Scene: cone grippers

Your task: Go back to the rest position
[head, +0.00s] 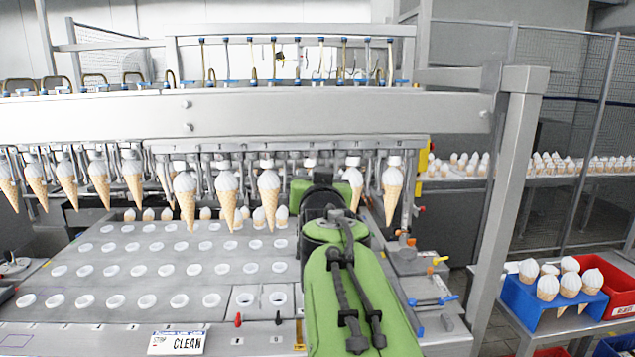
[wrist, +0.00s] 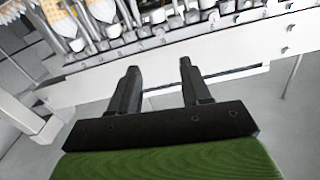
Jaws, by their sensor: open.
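My gripper (wrist: 158,75) shows in the wrist view with its two dark fingers apart and nothing between them. Beyond the fingertips are a pale metal beam and part of the machine, with blurred cones (wrist: 65,25) at the upper left. In the head view my green arm reaches forward from the lower middle toward the row of hanging cones (head: 228,195). The arm's black joint hides part of that row, and my gripper's fingers cannot be made out there.
A plate with rows of white-rimmed holes (head: 110,270) lies left of my arm. A steel post (head: 505,190) stands at the right. A long beam (head: 250,113) crosses above the cones.

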